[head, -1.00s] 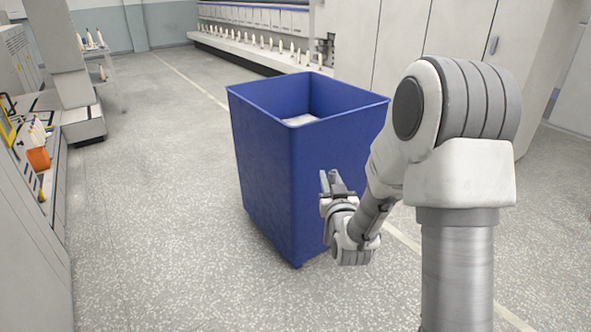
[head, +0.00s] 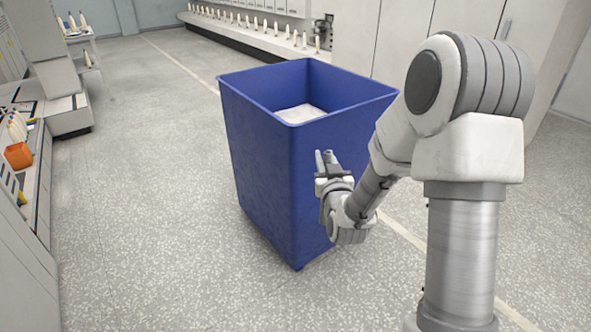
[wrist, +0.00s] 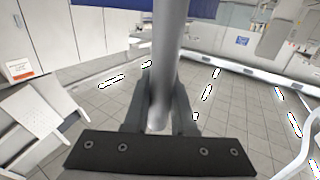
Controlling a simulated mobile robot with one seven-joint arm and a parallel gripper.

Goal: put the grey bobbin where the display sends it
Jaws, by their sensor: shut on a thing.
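My gripper (head: 328,166) is in front of the near side of the blue bin, below its rim. In the wrist view a smooth grey rod-like thing, the grey bobbin (wrist: 168,45), stands between the two dark fingers, and the gripper is shut on it. Its far end runs out of the top of the wrist view. In the head view the bobbin is too small to tell clearly from the fingers. No readable display shows in either view.
The tall blue bin (head: 262,150) is open at the top and holds something whitish (head: 300,113). At left is a bench with an orange container (head: 18,155) and white bobbins (head: 17,126). A row of white bobbins lines the back machine. Floor left of the bin is clear.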

